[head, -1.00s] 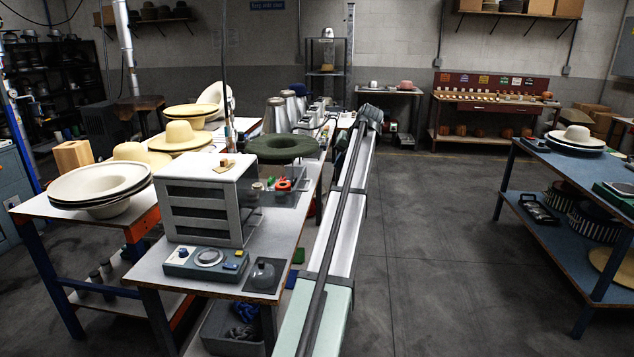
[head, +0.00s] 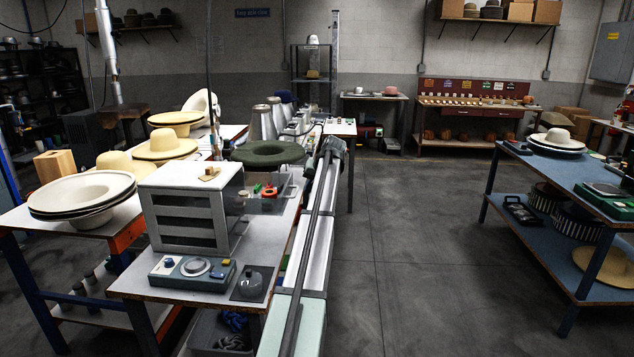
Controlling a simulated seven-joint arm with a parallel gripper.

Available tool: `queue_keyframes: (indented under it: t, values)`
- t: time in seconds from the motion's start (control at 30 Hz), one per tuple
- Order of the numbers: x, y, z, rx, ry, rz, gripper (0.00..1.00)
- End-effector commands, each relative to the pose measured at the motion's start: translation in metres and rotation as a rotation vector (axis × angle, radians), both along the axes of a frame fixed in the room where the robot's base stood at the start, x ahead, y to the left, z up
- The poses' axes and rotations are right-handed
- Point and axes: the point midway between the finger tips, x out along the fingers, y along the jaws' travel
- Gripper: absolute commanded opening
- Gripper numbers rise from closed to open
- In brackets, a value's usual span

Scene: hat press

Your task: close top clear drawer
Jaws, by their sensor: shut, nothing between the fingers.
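A white box-shaped cabinet (head: 190,213) with dark horizontal slots on its near face stands on the white-topped table at left of centre. A clear drawer or bin (head: 272,205) sticks out at the cabinet's right side. Small red and green items (head: 265,191) show in or behind it. How far it is pulled out is hard to tell at this size. My gripper is not in view.
A grey-blue device (head: 192,270) with a round dial sits before the cabinet. A green hat (head: 266,154) lies behind it. A conveyor-like rail (head: 313,230) runs along the table's right side. Open floor (head: 410,260) lies between it and a blue table (head: 570,185).

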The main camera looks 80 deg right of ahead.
Motion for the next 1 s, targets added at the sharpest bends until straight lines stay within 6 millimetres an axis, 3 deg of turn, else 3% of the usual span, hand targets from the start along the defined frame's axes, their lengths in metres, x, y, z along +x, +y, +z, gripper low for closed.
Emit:
queue_keyframes:
  t: [0.23, 0.77, 1.0]
  values:
    - [0.020, 0.001, -0.005, 0.001, 0.000, 0.000, 0.00]
    - [0.025, 0.001, -0.005, 0.001, 0.000, 0.000, 0.00]
    - [0.053, 0.001, -0.005, 0.000, 0.000, 0.002, 0.00]
